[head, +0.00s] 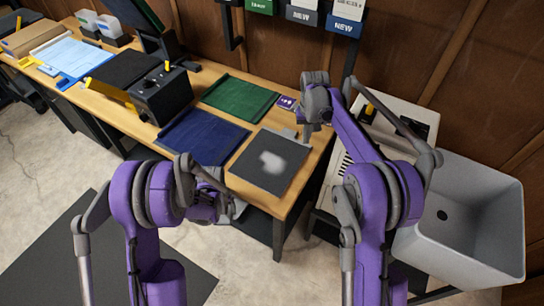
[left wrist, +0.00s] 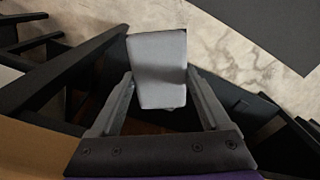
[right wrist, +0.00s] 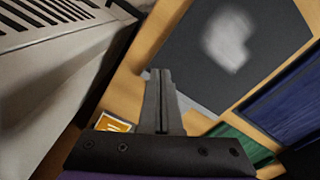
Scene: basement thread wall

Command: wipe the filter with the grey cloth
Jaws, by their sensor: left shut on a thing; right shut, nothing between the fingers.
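The filter (head: 252,178) is a dark grey square panel lying flat at the table's right end. A pale, blurry patch (head: 272,162) lies on it. The panel also shows in the right wrist view (right wrist: 185,50). My left gripper (left wrist: 157,100) is shut on the grey cloth (left wrist: 157,65), a light grey piece between its fingers. In the head view the left gripper is below the table's front edge, left of the filter, mostly hidden by its own arm. My right gripper (right wrist: 160,75) is shut and empty, beside the filter's back right corner.
A blue panel (head: 203,136) and a green panel (head: 238,97) lie left of and behind the filter on the wooden table (head: 318,157). A black box (head: 162,97) stands further left. A grey tub (head: 465,215) stands at the right. Bins hang on the back wall.

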